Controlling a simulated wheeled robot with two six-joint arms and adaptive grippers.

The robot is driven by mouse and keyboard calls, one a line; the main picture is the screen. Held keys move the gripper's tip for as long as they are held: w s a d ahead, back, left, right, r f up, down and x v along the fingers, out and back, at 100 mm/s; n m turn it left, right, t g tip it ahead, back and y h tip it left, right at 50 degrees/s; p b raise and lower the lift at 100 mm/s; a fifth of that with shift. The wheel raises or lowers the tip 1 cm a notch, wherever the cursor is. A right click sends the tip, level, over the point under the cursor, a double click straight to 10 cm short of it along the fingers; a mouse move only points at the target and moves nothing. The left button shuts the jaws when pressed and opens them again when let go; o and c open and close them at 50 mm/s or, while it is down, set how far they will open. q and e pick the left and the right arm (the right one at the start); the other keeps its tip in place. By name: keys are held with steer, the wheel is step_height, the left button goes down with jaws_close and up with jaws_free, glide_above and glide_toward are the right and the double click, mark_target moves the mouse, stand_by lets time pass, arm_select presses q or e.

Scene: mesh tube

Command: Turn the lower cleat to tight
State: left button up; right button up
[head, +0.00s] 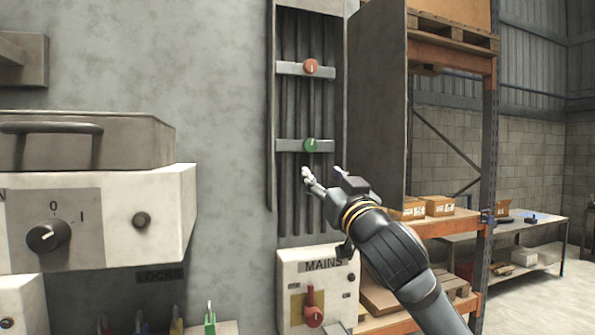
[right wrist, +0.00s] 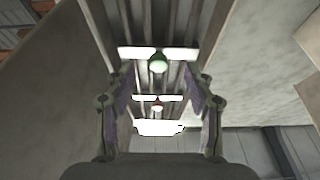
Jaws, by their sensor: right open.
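Two cleats cross the cable riser on the wall. The lower cleat (head: 290,146) is a pale bar with a green round knob (head: 311,145). The upper cleat (head: 290,69) is a similar bar with a red-orange knob (head: 311,66). My right gripper (head: 323,176) is open and empty, just below the lower cleat and its green knob, apart from them. In the right wrist view the lower cleat (right wrist: 130,53) and its green knob (right wrist: 158,63) show ahead between the open fingers (right wrist: 160,100). My left gripper is not in view.
A MAINS box (head: 292,270) with a red handle (head: 313,308) sits below the riser. A grey panel (head: 375,100) stands right of it, beside orange shelving (head: 488,150). A switch box with a black dial (head: 48,236) juts out at left.

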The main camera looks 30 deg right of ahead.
mark_target(311, 148)
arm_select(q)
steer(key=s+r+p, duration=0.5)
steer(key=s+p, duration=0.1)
arm_select(e)
steer(key=w+r, duration=0.1)
steer(key=w+d+r, duration=0.1)
steer(key=w+r, duration=0.2)
steer(key=r, duration=0.1)
steer(key=shift+w+d+r+p, duration=0.15)
steer(key=shift+d+p, duration=0.1)
steer(key=shift+p, duration=0.15)
steer(key=w, duration=0.1)
steer(key=w+p, duration=0.1)
steer(key=w, duration=0.1)
steer(key=shift+d, duration=0.3)
steer(key=shift+a+r+p, duration=0.1)
steer(key=shift+r+p, duration=0.1)
steer(key=shift+p, duration=0.15)
steer(key=shift+s+r, duration=0.1)
steer(key=shift+c, duration=3.1)
steer(key=c, duration=0.5)
jaws_close()
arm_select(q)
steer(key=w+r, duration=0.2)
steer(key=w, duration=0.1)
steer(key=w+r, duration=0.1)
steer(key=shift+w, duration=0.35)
